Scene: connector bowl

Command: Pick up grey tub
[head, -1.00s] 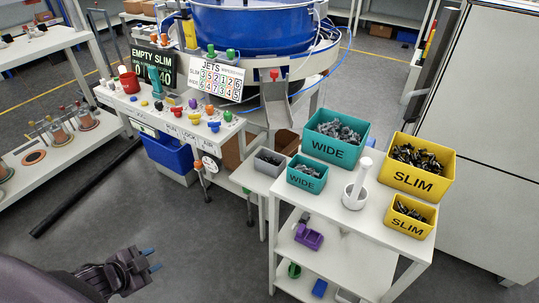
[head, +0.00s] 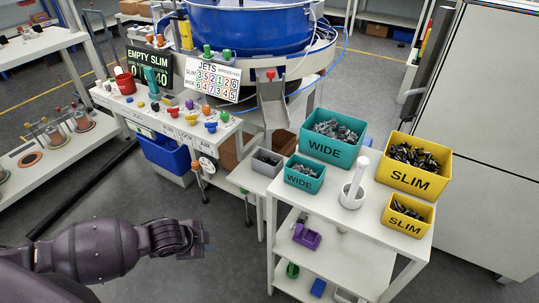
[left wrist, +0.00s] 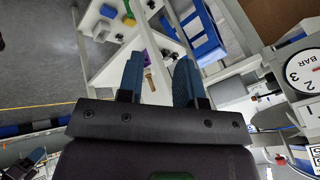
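The grey tub (head: 267,162) holds dark parts and sits on a small white stand below the metal chute, just left of the small teal WIDE tub.
Large (head: 334,137) and small (head: 304,174) teal WIDE tubs, two yellow SLIM tubs (head: 413,164) and a white post (head: 353,183) fill the white cart beside the stand. The chute (head: 272,100) hangs above the grey tub. The control panel bench (head: 170,112) is to the left.

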